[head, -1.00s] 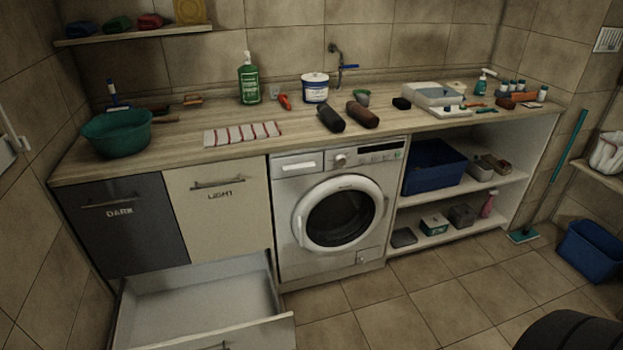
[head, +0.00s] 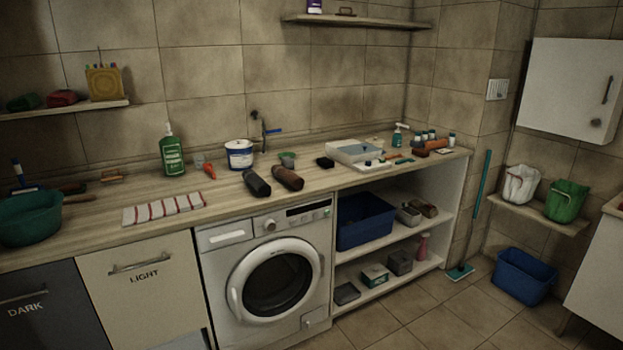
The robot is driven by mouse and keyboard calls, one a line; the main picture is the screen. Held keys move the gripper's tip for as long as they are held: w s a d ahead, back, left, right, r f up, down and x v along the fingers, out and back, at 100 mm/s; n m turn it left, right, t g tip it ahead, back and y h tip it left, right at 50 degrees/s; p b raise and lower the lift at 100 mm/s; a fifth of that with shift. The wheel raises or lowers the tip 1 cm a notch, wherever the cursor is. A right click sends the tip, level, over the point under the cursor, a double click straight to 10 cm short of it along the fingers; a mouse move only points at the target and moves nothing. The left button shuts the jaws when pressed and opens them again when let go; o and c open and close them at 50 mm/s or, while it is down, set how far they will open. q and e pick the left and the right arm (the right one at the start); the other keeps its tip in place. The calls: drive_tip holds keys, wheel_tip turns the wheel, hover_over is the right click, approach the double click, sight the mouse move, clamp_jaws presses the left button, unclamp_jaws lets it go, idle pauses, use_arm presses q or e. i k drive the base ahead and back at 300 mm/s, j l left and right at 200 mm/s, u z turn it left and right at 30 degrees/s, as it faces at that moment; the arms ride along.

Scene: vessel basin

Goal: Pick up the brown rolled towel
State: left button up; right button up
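The brown rolled towel (head: 287,178) lies on the wooden counter (head: 100,214), above the washing machine and near the front edge. A dark grey or black roll (head: 257,184) lies close to its left, at a similar angle. Neither of my grippers shows in the head view.
Left of the rolls lies a striped cloth (head: 164,208). Behind them stand a white-and-blue tub (head: 239,155) and a small green cup (head: 288,159). A black block (head: 325,162) sits to the right. The washing machine (head: 268,270) is below. Floor (head: 440,315) is clear at lower right.

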sight(287, 177)
drive_tip(key=i+j, duration=0.25)
drive_tip(key=j, duration=0.15)
drive_tip(key=i+j, duration=0.25)
drive_tip(key=j, duration=0.15)
drive_tip(key=i+j, duration=0.25)
drive_tip(key=j, duration=0.15)
